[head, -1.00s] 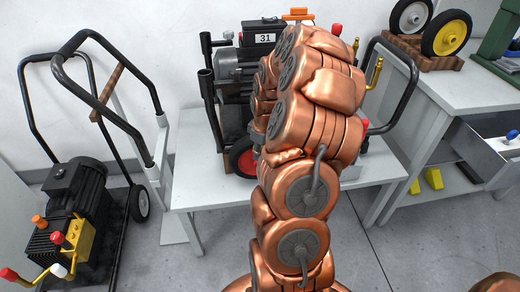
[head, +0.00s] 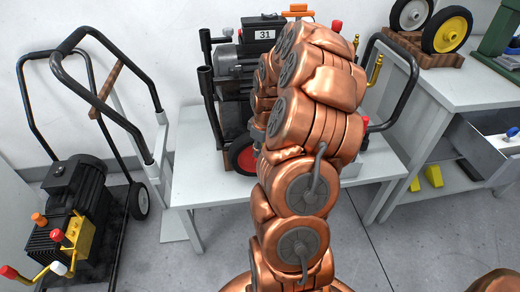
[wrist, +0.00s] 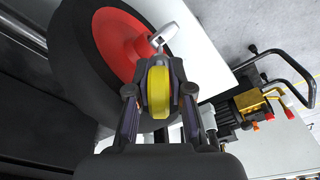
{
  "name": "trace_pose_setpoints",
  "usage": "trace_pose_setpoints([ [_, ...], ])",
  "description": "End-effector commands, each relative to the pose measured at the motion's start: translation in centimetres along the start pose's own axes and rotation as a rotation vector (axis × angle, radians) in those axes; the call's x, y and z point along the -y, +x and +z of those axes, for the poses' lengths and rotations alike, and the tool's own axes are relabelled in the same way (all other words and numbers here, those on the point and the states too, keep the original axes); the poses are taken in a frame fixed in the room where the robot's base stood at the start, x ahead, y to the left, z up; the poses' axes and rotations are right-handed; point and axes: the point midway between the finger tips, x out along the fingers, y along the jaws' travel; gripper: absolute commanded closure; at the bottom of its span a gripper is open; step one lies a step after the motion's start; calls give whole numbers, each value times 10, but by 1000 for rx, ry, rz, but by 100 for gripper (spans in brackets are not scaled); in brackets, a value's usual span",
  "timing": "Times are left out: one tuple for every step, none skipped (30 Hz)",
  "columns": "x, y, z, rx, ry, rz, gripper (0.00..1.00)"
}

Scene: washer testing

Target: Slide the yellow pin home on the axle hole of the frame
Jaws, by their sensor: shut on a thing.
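My gripper (wrist: 158,90) is shut on the yellow pin (wrist: 159,92) in the wrist view, one finger on each side of its rounded yellow body. A pale metal piece with a small loop (wrist: 167,34) shows just beyond the pin, in front of the red wheel hub (wrist: 118,38). I cannot tell whether it belongs to the pin or the axle. The frame (head: 208,100), a black-tubed washer frame labelled 31, stands on the grey table in the head view, largely behind my arm. My gripper and the axle hole are hidden there.
The black tyre (wrist: 85,60) is close on the left of my gripper. The grey table (head: 195,185) has bare surface at its left. Another washer (head: 75,205) stands on the floor at left. A side bench (head: 440,85) at right carries a wheel assembly with a yellow hub (head: 449,36).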

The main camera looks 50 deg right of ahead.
Motion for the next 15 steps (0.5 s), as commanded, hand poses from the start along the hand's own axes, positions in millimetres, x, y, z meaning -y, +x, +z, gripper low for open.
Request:
trace_pose_setpoints([
  [0,1,0,0,0,0,100],
  [0,2,0,0,0,0,100],
  [0,3,0,0,0,0,100],
  [0,4,0,0,0,0,100],
  [0,4,0,0,0,0,100],
  [0,5,1,0,0,0,100],
  [0,6,1,0,0,0,100],
  [0,7,1,0,0,0,100],
  [0,8,1,0,0,0,100],
  [0,8,1,0,0,0,100],
  [0,9,1,0,0,0,100],
  [0,10,1,0,0,0,100],
  [0,11,1,0,0,0,100],
  [0,12,1,0,0,0,100],
  [0,13,2,0,0,0,100],
])
